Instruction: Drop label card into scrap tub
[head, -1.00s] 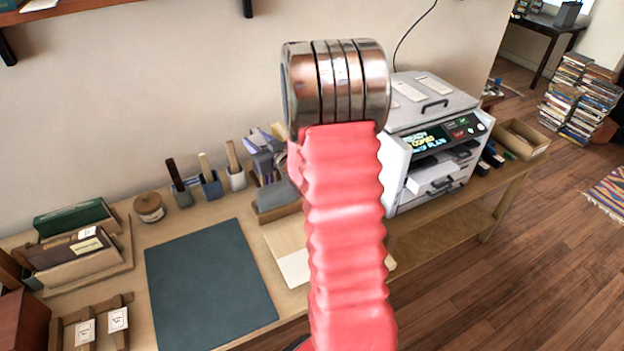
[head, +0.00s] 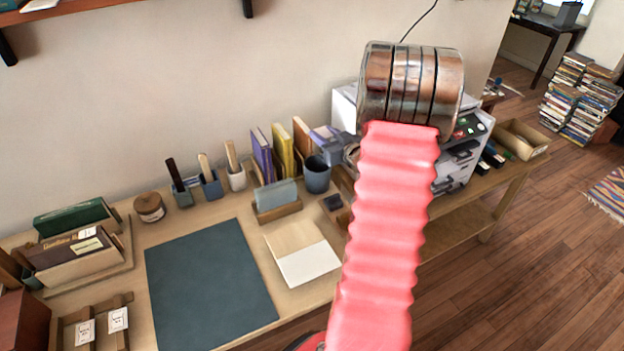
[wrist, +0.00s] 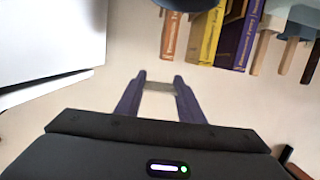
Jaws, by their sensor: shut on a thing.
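My gripper (wrist: 158,93) shows in the wrist view with its two purple fingers closed on a small greyish-tan piece, the label card (wrist: 159,87), held between the tips. The card's face is hard to make out. A round blue-grey tub (head: 317,175), which looks like the scrap tub, stands upright on the desk in front of the books. Part of it shows at the top edge of the wrist view (wrist: 188,4), apart from my gripper.
Purple, yellow and orange books (head: 283,150) stand behind the tub. A card holder (head: 277,200) is to its left and a small dark block (head: 333,202) in front. A printer (head: 474,150), partly hidden, stands to the right. The dark mat (head: 208,285) is bare.

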